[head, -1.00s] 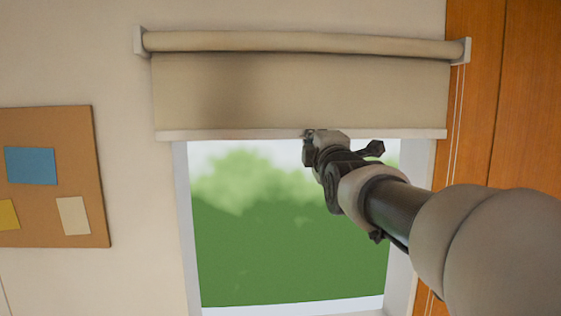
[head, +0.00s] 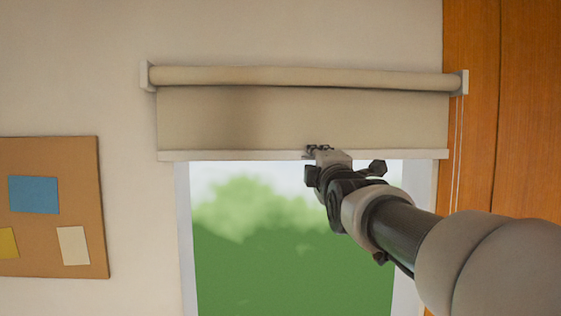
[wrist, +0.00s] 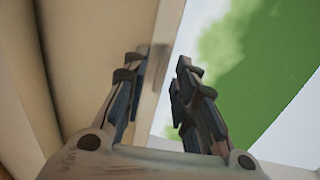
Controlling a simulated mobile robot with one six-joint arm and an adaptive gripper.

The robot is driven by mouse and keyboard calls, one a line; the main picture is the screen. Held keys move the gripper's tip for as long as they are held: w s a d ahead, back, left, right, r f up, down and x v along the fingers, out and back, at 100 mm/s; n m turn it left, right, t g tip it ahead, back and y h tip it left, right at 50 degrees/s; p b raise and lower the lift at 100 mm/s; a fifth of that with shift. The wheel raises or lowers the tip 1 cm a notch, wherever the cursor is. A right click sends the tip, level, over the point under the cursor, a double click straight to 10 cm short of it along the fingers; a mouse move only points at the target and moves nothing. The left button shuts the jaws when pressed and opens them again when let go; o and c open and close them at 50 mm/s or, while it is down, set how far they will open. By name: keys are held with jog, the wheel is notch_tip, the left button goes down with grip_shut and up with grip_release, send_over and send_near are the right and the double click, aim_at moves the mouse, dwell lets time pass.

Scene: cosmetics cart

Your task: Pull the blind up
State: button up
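The beige roller blind (head: 350,112) hangs over the upper part of the window, with a pale bar (head: 220,156) along its lower edge. My gripper (head: 319,148) is at the middle of this bar, overlapping it from the front in the head view. In the wrist view my gripper (wrist: 162,62) has its two fingers apart, with the bar (wrist: 150,95) running between or just behind them. A sliver of window shows beside the right finger. Whether either finger touches the bar I cannot tell.
The roller (head: 300,77) is on the wall above, with a thin cord (head: 458,150) at its right end. The window (head: 290,250) is uncovered below the bar. A cork board (head: 80,200) hangs at left; a wooden panel (head: 520,110) stands at right.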

jog(key=shift+s, duration=0.1)
jog(key=s+f, duration=0.1)
jog(key=s, duration=1)
jog(key=shift+s+f, duration=0.3)
jog(key=shift+s, duration=0.05)
jog(key=s+f+m+g+b, duration=0.4)
jog(key=f+b, duration=0.3)
jog(key=f, duration=0.9)
jog(key=s+f+m+g+b, duration=0.35)
jog(key=s+f+b, duration=0.2)
jog(key=f, duration=1.05)
jog(key=s+f+m+g+b, duration=0.2)
jog(key=s+f, duration=0.4)
jog(key=f, duration=0.3)
jog(key=s+f+m+g+b, duration=0.3)
jog(key=s+f+m+b, duration=0.2)
jog(key=f, duration=0.5)
jog(key=s+f+m+g+b, duration=0.2)
jog(key=s+f+b, duration=0.3)
jog(key=s+f, duration=0.3)
notch_tip(320, 180, down, 2)
jog(key=shift+f+m, duration=0.2)
jog(key=shift+m, duration=0.45)
